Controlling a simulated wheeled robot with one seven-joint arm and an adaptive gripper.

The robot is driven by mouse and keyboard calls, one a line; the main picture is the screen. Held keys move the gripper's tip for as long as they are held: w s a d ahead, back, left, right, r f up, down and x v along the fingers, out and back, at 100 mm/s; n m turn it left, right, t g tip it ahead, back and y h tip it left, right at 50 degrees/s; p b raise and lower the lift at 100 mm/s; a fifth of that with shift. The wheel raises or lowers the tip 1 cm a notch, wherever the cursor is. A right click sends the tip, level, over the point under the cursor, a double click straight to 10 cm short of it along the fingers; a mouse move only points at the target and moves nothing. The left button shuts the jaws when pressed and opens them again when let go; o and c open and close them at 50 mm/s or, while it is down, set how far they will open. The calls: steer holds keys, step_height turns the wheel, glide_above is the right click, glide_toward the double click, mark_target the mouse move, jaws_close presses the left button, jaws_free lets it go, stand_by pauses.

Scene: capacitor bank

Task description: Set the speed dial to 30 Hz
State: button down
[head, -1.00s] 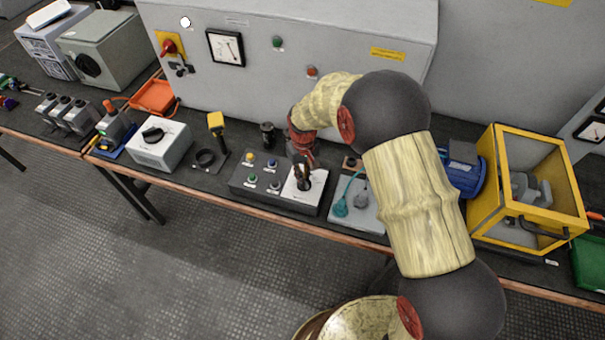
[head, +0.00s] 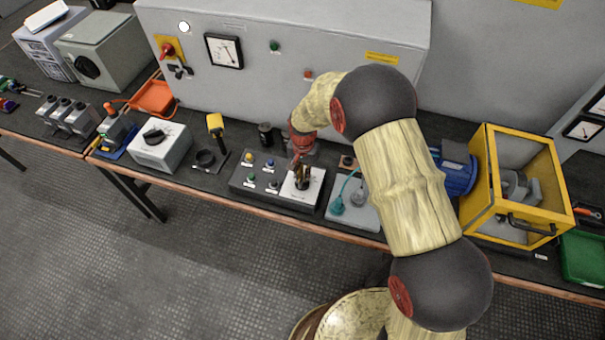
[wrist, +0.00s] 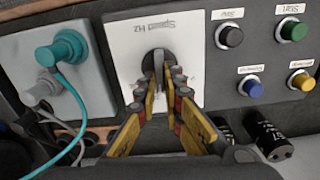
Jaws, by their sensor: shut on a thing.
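The speed dial is a dark round knob (wrist: 158,60) on a white plate (wrist: 200,35) marked "Speed Hz", which appears upside down in the wrist view. In the head view the white plate (head: 313,192) is at the right end of a dark control box (head: 240,184). My gripper (wrist: 163,82) points at the dial, its fingers closed on either side of the raised grip of the knob. In the head view my gripper (head: 301,176) stands over the plate and covers most of the knob. The scale marks and the dial's setting cannot be read.
Several push buttons, including a blue one (wrist: 250,86) and a yellow one (wrist: 301,81), sit beside the dial. A grey box with a teal plug (wrist: 69,47) and cable is on its other side. Black cylinders (wrist: 270,138) stand close to my gripper.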

mark_target(303, 178)
steer(key=shift+m, duration=0.5)
steer(key=c, duration=1.9)
jaws_free()
step_height(303, 178, up, 12)
